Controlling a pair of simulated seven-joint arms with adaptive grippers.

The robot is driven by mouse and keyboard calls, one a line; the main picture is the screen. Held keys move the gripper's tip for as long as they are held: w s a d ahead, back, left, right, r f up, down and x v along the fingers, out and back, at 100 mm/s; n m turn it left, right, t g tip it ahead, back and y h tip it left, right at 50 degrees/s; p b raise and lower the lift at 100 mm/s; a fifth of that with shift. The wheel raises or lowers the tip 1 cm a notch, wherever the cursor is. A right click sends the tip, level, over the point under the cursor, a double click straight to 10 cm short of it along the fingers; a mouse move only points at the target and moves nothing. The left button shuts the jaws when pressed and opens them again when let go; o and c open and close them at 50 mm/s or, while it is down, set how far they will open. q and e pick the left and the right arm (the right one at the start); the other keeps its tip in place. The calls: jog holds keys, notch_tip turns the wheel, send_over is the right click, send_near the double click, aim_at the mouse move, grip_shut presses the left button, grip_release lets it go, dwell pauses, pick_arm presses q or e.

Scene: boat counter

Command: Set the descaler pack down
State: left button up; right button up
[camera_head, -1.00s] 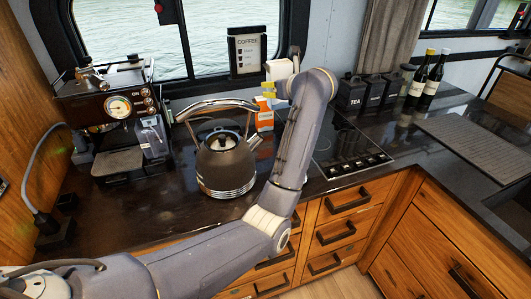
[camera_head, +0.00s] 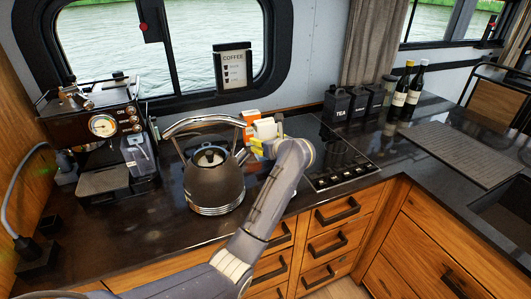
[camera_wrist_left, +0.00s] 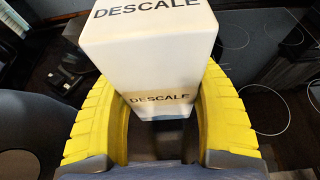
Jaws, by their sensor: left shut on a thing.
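The descaler pack is a white box marked DESCALE. It is between the yellow fingers of my left gripper (camera_wrist_left: 155,125) in the left wrist view (camera_wrist_left: 150,45). In the head view the pack (camera_head: 266,128) shows just right of the kettle, low over the counter, with the left gripper (camera_head: 257,147) shut on it. I cannot tell whether its base touches the counter. My right gripper is not in view.
The kettle (camera_head: 215,182) stands close to the left of the gripper. An orange and white box (camera_head: 250,116) is right behind the pack, partly hidden. The cooktop (camera_head: 335,150) lies to the right. A coffee machine (camera_head: 103,125) stands at the left. Black canisters (camera_head: 340,108) stand at the back.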

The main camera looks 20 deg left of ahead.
pick_arm(q)
jog(key=shift+f, duration=2.2)
jog(key=shift+f, duration=0.1)
jog(key=o, duration=1.2)
jog(key=shift+o, duration=0.2)
jog(key=shift+d, duration=0.1)
jog(key=shift+v, duration=3.75)
